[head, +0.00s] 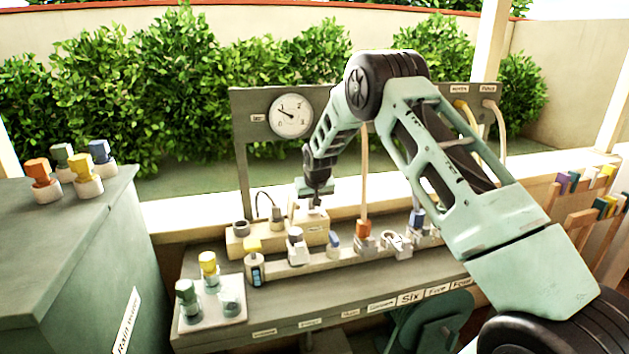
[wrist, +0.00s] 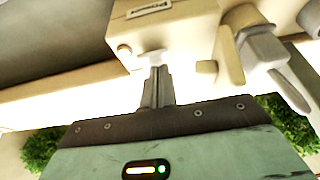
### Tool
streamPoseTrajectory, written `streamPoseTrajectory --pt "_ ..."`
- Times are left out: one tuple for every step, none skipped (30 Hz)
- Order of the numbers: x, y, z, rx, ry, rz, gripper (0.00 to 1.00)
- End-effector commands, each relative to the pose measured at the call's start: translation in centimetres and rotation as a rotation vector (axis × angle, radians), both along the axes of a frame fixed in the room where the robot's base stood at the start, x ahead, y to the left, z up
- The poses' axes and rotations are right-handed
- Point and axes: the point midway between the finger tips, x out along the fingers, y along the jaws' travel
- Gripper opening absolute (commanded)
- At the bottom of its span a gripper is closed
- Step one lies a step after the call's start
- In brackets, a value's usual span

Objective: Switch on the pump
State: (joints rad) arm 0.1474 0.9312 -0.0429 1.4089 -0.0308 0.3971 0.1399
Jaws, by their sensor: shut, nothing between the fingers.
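The pump looks to be the beige box (head: 309,228) at the back of the grey bench; in the wrist view it is the box (wrist: 187,32) with a small label too blurred to read. My gripper (head: 316,204) points down at the box top, fingers shut and empty. In the wrist view the fingertips (wrist: 157,72) are at the pale piece, touching it or very close. Whether the switch is on or off cannot be told.
A dial gauge (head: 291,115) hangs on the grey back panel (head: 258,158). Taps and valves, one orange-topped (head: 362,229), line the bench. A white tray (head: 214,318) with capped bottles stands front left. A dark cabinet (head: 70,240) is far left.

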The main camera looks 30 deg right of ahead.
Motion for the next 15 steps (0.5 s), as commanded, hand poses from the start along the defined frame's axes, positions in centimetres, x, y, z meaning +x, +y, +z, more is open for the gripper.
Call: streamPoseTrajectory --pt "-0.3 0.2 0.7 0.000 -0.002 0.000 0.00" --pt "-0.5 0.2 1.3 0.000 -0.004 0.000 0.00" --pt "-0.8 0.3 2.2 -0.001 -0.007 0.000 0.00" --pt "-1.0 0.3 2.9 -0.002 -0.010 0.000 0.00" --pt "-1.2 0.4 3.5 -0.002 -0.011 0.000 0.00" --pt "-1.5 0.5 4.5 -0.002 -0.014 0.001 0.00" --pt "-1.8 0.5 5.2 -0.002 -0.016 0.000 0.00" --pt "-2.0 0.6 5.8 -0.003 -0.017 0.000 0.00" --pt "-2.3 0.7 6.8 -0.003 -0.019 0.000 0.00" --pt "-2.6 0.7 7.5 -0.004 -0.021 0.000 0.00" --pt "-2.8 0.8 8.1 -0.004 -0.021 0.000 0.00" --pt "-3.2 0.9 9.1 -0.004 -0.023 0.000 0.00" --pt "-3.4 1.0 9.7 -0.005 -0.025 0.000 0.00" --pt "-3.7 1.1 10.3 -0.005 -0.025 0.000 0.00" --pt "-4.0 1.2 11.2 -0.005 -0.026 0.000 0.00"
